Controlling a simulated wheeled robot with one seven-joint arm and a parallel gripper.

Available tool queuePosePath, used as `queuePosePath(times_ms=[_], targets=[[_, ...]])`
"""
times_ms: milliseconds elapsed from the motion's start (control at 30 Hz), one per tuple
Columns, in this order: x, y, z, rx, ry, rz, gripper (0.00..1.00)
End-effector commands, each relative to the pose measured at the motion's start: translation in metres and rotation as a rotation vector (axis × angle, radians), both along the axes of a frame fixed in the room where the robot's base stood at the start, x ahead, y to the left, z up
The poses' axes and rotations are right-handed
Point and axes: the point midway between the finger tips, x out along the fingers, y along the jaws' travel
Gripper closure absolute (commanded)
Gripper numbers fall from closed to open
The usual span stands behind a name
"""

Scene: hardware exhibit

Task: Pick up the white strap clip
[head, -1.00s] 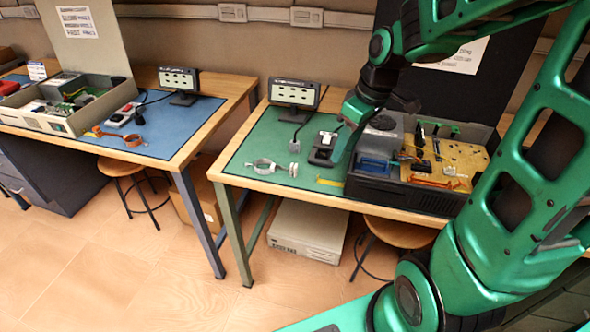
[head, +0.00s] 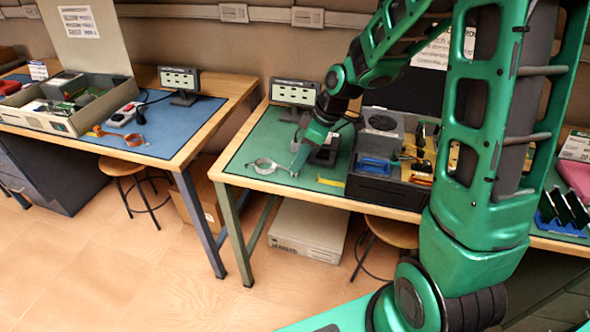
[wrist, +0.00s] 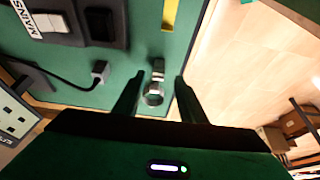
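A white-grey wrist strap lies on the green mat, its loop (head: 264,166) near the table's front left corner. Its small pale clip (head: 293,173) is at the right of the loop, partly hidden by my gripper (head: 298,164). In the wrist view, the clip (wrist: 158,66) and the strap loop (wrist: 153,95) lie in line between the two dark fingers of my gripper (wrist: 158,79). The fingers are apart and do not visibly touch either part. My gripper is open and empty, pointing down above the strap; its exact height cannot be told.
A small display (head: 294,92) stands behind. A dark case (head: 385,192) stands to the right. A yellow strip (head: 331,182) lies near the table's front edge.

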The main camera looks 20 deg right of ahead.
Motion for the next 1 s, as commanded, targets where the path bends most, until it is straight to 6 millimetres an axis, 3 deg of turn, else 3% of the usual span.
queuePosePath(times_ms=[233, 567, 733, 1000], targets=[[0.007, 0.007, -0.032, 0.000, 0.003, 0.000, 0.62], [0.009, 0.008, -0.039, 0.000, 0.001, -0.002, 0.62], [0.009, 0.008, -0.039, 0.000, 0.001, -0.002, 0.97], [0.009, 0.008, -0.039, 0.000, 0.001, -0.002, 0.97]])
